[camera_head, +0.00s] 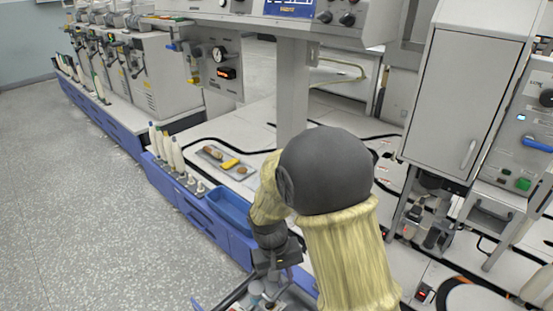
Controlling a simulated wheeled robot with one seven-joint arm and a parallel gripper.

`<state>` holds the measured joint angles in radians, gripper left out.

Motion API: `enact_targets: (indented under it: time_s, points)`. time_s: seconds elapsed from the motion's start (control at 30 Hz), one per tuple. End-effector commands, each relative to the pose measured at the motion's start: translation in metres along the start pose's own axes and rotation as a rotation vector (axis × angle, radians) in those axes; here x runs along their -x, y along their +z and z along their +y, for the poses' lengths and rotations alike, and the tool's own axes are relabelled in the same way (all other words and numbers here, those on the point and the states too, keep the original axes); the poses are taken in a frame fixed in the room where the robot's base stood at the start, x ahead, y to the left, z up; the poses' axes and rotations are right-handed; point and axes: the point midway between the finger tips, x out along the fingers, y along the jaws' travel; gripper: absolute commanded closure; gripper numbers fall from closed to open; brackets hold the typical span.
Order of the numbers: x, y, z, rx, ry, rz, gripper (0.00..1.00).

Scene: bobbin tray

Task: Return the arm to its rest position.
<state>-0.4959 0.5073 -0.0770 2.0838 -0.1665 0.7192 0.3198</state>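My arm stands in the middle right of the head view, in a pale yellow sleeve with a large dark grey joint. It is bent, and its wrist hangs down to the left of that joint. My gripper (268,283) is dark and points down near the bottom edge of the view. Its fingers are small and unclear against the clutter beneath, so I cannot tell whether they are open or hold anything.
White bobbins (177,156) stand in a row along the blue edge at left. An empty-looking blue trough (230,212) lies beside them. A grey cabinet (465,95) and a control panel stand at right. A grey post (292,90) rises behind my arm. The speckled floor (80,210) at left is clear.

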Motion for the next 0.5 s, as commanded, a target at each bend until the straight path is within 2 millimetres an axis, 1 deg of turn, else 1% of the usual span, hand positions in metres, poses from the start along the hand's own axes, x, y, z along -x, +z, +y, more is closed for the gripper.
enact_targets:
  time_s: [0.03, 0.2, 0.3, 0.5]
  points:
    - [0.014, 0.010, 0.019, -0.030, -0.032, 0.026, 0.84]
    - [0.040, 0.042, 0.066, -0.112, -0.115, 0.124, 0.84]
    - [0.052, 0.061, 0.085, -0.148, -0.142, 0.181, 0.84]
    - [0.066, 0.091, 0.111, -0.208, -0.162, 0.271, 0.84]
